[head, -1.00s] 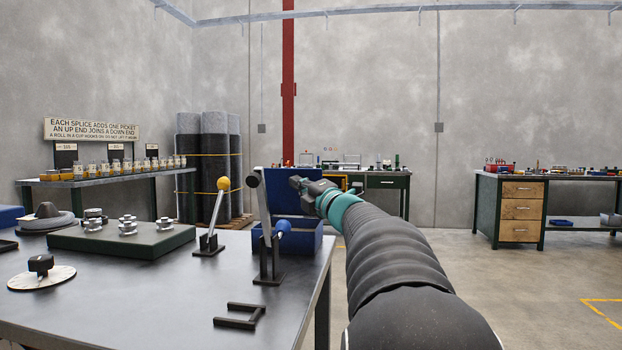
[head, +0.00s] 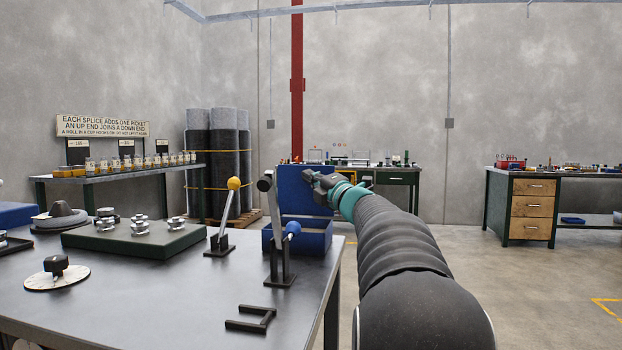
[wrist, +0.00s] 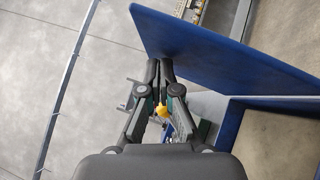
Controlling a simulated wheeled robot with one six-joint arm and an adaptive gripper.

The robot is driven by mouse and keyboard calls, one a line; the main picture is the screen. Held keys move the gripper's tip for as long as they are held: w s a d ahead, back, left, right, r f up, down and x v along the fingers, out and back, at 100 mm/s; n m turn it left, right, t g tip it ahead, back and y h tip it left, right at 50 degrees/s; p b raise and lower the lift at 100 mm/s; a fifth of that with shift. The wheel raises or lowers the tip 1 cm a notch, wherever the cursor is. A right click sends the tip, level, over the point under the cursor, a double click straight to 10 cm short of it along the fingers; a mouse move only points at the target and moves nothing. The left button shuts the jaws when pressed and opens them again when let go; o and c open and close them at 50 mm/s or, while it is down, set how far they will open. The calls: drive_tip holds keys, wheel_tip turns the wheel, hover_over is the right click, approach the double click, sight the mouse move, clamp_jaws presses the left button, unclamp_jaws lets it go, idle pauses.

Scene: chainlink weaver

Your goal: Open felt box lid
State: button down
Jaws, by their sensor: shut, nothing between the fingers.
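The blue felt box (head: 316,238) stands at the right end of the metal bench, partly behind a lever stand. Its blue lid (head: 297,190) stands raised, roughly upright, at the back of the box. My gripper (head: 313,183) is shut and empty, at the right part of the lid in the head view. In the wrist view the closed fingertips (wrist: 159,66) are beside the edge of the lid (wrist: 215,50); I cannot tell whether they touch it. The box's rim (wrist: 228,135) shows at the lower right of the wrist view.
The bench (head: 150,285) holds a yellow-knobbed lever (head: 233,184), a dark lever stand (head: 279,250), a green board with metal pieces (head: 135,240), a dial (head: 57,273) and a black bracket (head: 252,320). Open floor (head: 530,300) lies to the right.

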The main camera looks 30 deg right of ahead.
drive_tip(key=shift+s+a, duration=0.1)
drive_tip(key=shift+s+a+b, duration=0.2)
drive_tip(key=shift+s+b, duration=0.05)
drive_tip(key=shift+b, duration=0.05)
drive_tip(key=s+a+b, duration=0.2)
drive_tip(key=s, duration=1)
drive_tip(key=shift+s+r, duration=0.15)
drive_tip(key=shift+r, duration=0.15)
drive_tip(key=shift+d, duration=0.1)
